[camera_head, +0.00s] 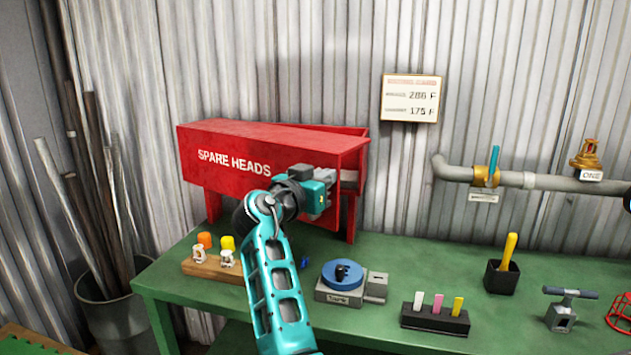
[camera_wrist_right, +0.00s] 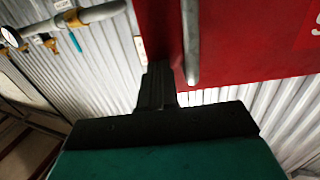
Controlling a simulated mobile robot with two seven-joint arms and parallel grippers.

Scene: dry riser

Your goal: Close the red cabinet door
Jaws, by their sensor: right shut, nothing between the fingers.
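The red cabinet (camera_head: 225,180) marked "SPARE HEADS" stands at the back of the green bench, against the corrugated wall. Its lettered red front also fills the upper right of the right wrist view (camera_wrist_right: 250,50). A grey bar (camera_wrist_right: 191,45), apparently the handle, runs along the red panel. My right gripper (camera_head: 325,175) is at the cabinet's right end. Its dark fingers (camera_wrist_right: 158,88) are shut and empty, just left of the bar in the wrist view; contact is unclear. My left gripper is out of view.
On the green bench (camera_head: 400,260) are a wooden block (camera_head: 215,268) with small caps, a blue round fixture (camera_head: 343,273), a black holder (camera_head: 435,318) with coloured sticks and a black cup (camera_head: 501,277). A grey pipe (camera_head: 545,181) runs along the wall at right.

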